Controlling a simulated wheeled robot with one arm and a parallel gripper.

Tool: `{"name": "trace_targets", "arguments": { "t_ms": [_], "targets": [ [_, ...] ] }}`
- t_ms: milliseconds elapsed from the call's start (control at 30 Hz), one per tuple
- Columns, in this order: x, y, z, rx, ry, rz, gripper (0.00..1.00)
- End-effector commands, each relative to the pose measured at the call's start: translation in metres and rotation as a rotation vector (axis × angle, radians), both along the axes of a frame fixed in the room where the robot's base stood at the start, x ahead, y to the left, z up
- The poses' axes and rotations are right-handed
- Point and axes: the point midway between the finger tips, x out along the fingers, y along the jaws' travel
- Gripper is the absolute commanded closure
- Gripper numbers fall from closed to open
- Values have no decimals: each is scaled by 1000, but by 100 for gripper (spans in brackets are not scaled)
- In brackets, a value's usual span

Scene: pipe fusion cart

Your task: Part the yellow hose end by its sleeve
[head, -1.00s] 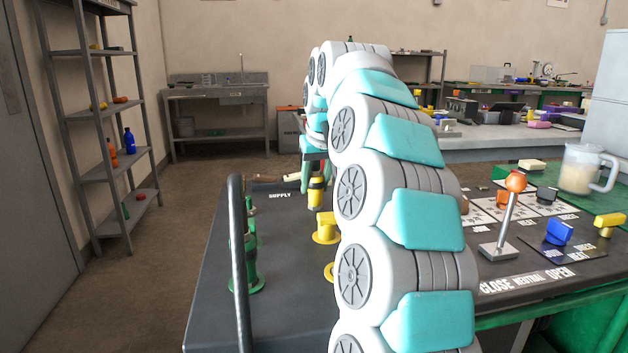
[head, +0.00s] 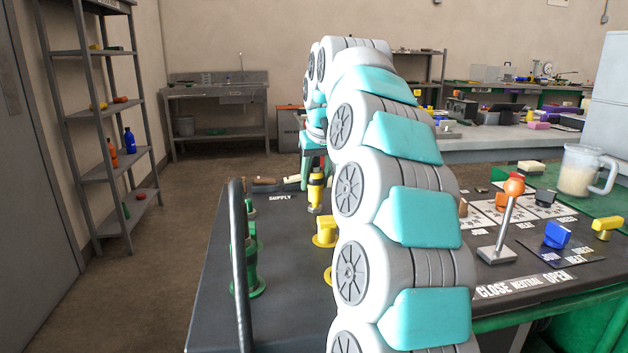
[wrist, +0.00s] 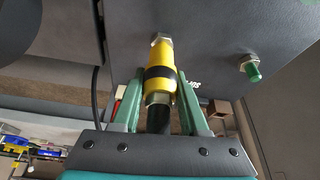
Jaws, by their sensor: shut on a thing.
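The yellow hose end (wrist: 161,62) shows in the wrist view with a black band around it, a silver hex nut below the band and the black hose (wrist: 158,118) running down between my fingers. A silver fitting (wrist: 160,38) shows at its far end, against the dark cart top. My gripper (wrist: 160,78) is shut on the yellow hose end, with a green finger on each side near the band. In the head view the yellow hose end (head: 316,186) stands upright on the far part of the cart, partly behind my arm. Whether it is seated or parted I cannot tell.
A green-capped fitting (wrist: 252,70) is to the right in the wrist view. Yellow flanged fittings (head: 325,230) and green ones (head: 247,270) stand on the cart top (head: 285,300). A dark upright rail (head: 239,265) is at the left; a red-knobbed lever (head: 513,188) is at the right.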

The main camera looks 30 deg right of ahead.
Motion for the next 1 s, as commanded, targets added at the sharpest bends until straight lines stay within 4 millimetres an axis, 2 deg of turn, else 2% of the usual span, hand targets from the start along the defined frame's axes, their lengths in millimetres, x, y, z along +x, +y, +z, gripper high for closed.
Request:
{"name": "trace_targets", "arguments": {
  "t_ms": [1000],
  "targets": [
    [1, -1, 37, -1, -3, -1, 100]
  ]
}}
